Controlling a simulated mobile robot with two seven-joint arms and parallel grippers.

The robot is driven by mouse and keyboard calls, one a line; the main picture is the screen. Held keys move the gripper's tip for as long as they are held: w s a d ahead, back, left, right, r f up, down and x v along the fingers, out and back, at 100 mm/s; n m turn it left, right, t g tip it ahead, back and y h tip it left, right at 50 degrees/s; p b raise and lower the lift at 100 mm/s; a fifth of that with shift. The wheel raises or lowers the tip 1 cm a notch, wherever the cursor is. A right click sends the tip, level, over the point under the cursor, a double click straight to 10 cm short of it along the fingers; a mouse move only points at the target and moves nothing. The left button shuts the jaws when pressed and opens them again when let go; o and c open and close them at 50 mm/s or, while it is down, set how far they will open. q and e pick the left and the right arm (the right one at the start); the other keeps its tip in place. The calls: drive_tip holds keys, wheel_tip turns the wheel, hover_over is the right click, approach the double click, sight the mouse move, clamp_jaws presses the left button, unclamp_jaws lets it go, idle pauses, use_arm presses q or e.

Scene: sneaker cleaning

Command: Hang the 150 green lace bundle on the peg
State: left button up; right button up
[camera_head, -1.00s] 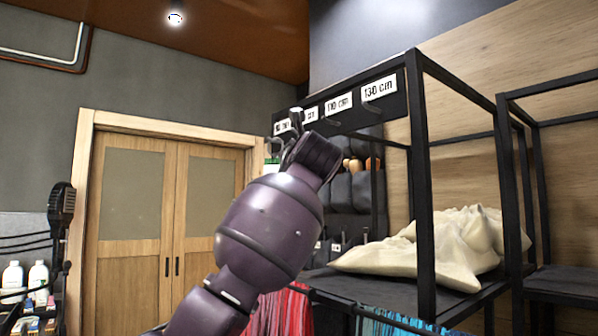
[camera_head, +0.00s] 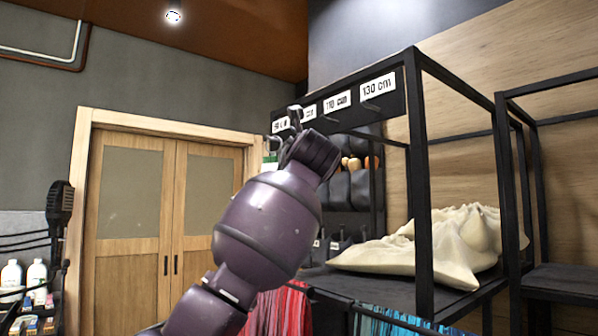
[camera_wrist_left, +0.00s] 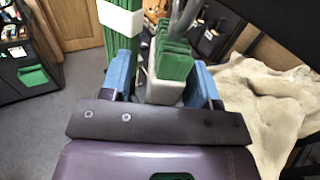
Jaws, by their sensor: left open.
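My left gripper (camera_wrist_left: 163,85) is open, its two blue fingers apart. A green lace bundle with a white band (camera_wrist_left: 165,85) stands between the fingers in the left wrist view; contact with them cannot be judged. Another length of green lace with a white band (camera_wrist_left: 122,20) hangs beside the left finger. A grey metal rod, which looks like a peg (camera_wrist_left: 187,18), shows just beyond the bundle. In the head view my left gripper (camera_head: 289,128) is up by the labelled peg board (camera_head: 400,100), and my arm hides part of it. No 150 label is readable. My right gripper is out of view.
The black rack frame (camera_head: 424,200) stands right of my arm. A cream cloth heap (camera_head: 430,255) lies on its shelf. Red laces (camera_head: 280,312) and blue laces (camera_head: 390,322) hang below. Wooden doors (camera_head: 130,220) are at the left. A black microphone-like item (camera_head: 60,208) stands far left.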

use_arm(q)
drive_tip(key=s+d+b, duration=0.1)
drive_tip(key=s+b, duration=0.2)
drive_tip(key=s, duration=0.7)
drive_tip(key=shift+s, duration=0.35)
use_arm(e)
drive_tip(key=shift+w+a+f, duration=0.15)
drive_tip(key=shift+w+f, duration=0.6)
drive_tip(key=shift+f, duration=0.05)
